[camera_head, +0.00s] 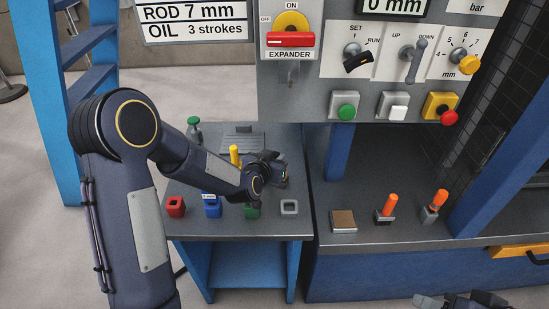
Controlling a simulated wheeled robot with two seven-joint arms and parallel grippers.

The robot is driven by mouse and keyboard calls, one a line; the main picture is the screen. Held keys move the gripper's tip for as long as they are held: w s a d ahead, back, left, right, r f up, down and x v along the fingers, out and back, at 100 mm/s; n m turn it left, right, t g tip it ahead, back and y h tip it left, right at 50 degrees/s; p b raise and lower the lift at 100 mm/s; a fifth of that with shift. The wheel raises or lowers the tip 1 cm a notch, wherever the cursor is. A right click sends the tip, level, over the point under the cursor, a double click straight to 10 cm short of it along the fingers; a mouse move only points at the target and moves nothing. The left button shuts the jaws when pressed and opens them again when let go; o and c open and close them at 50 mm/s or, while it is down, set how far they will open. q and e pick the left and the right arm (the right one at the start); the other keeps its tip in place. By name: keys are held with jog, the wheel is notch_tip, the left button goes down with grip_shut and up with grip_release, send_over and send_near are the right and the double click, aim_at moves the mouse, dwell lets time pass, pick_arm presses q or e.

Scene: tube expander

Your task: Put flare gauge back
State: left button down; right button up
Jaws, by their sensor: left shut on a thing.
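My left gripper (279,173) reaches over the small side table (190,229), behind the row of coloured holders. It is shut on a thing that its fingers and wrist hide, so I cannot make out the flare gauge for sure. A yellow upright cylinder (234,155) shows just left of the gripper, its lower part hidden by my arm. The row has a red holder (175,206), a blue holder (211,206), a green holder (252,211) partly under my wrist, and a grey holder (289,207) that looks empty. My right gripper (461,300) is cut off at the bottom edge.
A dark green bottle (194,129) stands at the table's back left. A control panel (300,95) rises behind. On the right bench are a brown-topped block (343,220) and two orange-handled tools (388,207) (437,203) in holders. A blue ladder (60,120) stands left.

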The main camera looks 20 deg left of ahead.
pick_arm(q)
jog(key=c, duration=1.3)
grip_release()
jog(key=shift+o, duration=0.2)
jog(key=shift+r+p, duration=0.15)
jog(key=shift+p, duration=0.15)
jog(key=v, duration=1.2)
jog(key=shift+s+r, duration=0.1)
jog(key=shift+s, duration=0.05)
jog(key=s+a+r+n+g+h, duration=0.1)
jog(key=s+g, duration=0.3)
jog(key=s, duration=0.8)
jog(key=s+a+r+n+g+h, duration=0.1)
jog(key=s+r+n+g, duration=0.1)
jog(key=s, duration=1)
jog(key=shift+s+r+g, duration=0.2)
jog(key=shift+r+g, duration=0.1)
jog(key=shift+g, duration=0.6)
jog(key=shift+a, duration=0.1)
